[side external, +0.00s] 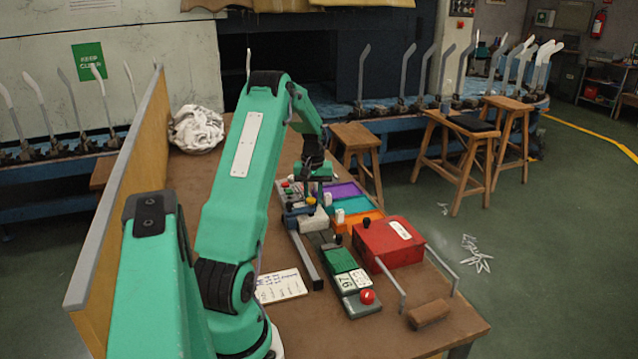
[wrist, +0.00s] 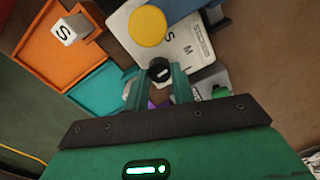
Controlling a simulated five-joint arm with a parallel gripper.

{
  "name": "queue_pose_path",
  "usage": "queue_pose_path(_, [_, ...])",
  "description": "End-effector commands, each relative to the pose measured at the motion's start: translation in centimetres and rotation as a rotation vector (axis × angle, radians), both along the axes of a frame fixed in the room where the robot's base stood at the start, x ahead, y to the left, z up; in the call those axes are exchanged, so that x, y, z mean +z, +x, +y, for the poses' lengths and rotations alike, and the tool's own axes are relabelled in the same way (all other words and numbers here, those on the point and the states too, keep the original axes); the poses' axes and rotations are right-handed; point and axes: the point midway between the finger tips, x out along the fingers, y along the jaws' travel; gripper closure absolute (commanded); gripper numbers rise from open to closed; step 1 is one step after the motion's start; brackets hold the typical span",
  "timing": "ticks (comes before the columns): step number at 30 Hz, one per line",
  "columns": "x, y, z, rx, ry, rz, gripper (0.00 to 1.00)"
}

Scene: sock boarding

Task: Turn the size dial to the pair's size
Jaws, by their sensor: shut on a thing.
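The size dial's light grey plate (wrist: 200,52) shows at the top of the wrist view, with the letters S, M and L printed on it. A black knob (wrist: 159,69) stands at its near edge. My gripper (wrist: 158,82) is shut on this knob, with a green finger on either side of it. I cannot tell which letter the knob points to. A yellow round disc (wrist: 147,26) sits beyond the knob. In the side external view my gripper (side external: 314,188) is low over the bench equipment, and the arm hides the knob there.
Purple (side external: 343,189), teal (side external: 352,205) and orange (side external: 366,221) trays lie right of my gripper. A white block marked S (wrist: 70,29) is at the orange tray. A red box (side external: 388,242), a red ball (side external: 367,297) and a printed card (side external: 281,287) are nearer the front.

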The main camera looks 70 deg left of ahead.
Motion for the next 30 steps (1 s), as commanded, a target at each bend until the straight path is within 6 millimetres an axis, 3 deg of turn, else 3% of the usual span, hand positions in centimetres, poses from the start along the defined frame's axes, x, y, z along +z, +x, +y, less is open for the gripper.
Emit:
queue_pose_path(18, [0.13,-0.11,0.04,0.544,0.001,-0.001,0.98])
queue_pose_path(30, [0.14,-0.14,0.03,0.683,0.001,-0.001,0.98])
